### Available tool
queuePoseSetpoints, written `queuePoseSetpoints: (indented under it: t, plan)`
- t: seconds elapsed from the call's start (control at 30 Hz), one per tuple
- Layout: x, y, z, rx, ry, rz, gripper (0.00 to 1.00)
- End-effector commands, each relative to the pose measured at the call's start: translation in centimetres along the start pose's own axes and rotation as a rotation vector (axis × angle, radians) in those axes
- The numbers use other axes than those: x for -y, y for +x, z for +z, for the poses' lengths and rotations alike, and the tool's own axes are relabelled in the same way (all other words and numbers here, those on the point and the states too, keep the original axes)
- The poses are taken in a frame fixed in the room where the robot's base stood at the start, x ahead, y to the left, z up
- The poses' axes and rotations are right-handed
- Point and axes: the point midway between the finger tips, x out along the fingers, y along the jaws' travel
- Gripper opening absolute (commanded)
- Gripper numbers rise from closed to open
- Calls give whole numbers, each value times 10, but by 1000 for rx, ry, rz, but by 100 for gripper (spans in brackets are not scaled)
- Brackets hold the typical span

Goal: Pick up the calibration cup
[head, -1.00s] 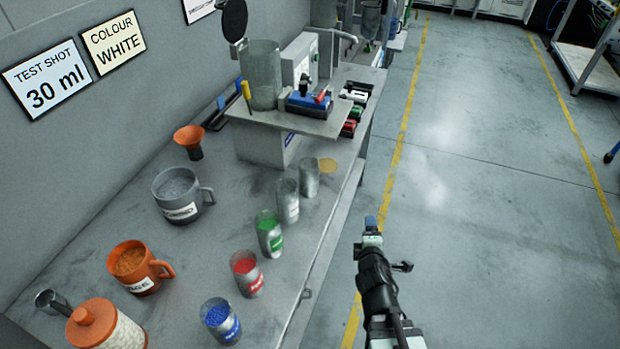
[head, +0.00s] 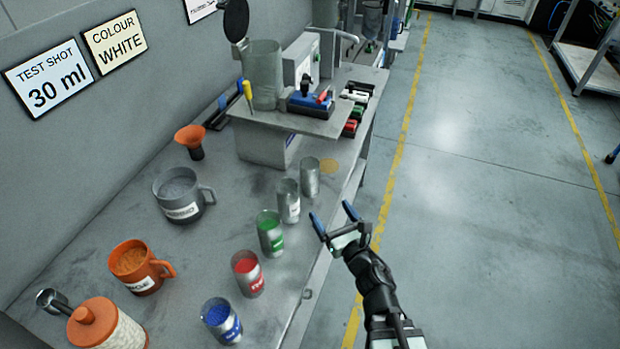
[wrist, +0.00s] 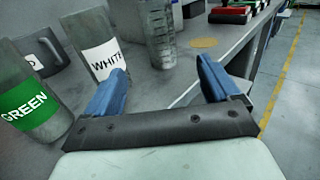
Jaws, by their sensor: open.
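The calibration cup appears to be the clear grey, unlabelled cup (head: 310,177) at the far end of the row near the bench's right edge. In the wrist view this cup (wrist: 158,38) shows graduation marks and stands upright beyond the fingertips, roughly between them. My gripper (head: 333,217) is open and empty, with blue fingers, near the bench edge and apart from the cup. The fingers also show in the wrist view (wrist: 161,68). The cup labelled WHITE (head: 288,201) stands close beside it, just left of my gripper's left finger in the wrist view.
A grey mug (head: 180,197) and an orange mug (head: 138,266) stand further left. A raised machine (head: 268,147) is behind the cup. A yellow disc (head: 330,166) lies beside it.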

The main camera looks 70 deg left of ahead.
Motion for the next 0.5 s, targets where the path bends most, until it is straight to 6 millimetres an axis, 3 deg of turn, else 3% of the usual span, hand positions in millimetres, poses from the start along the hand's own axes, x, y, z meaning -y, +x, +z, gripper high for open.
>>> queuePoseSetpoints:
  t: [0.27, 0.5]
  plan:
    - [1, 27, 0, -1, 0, -2, 89]
    - [1, 67, -1, -1, 1, -2, 89]
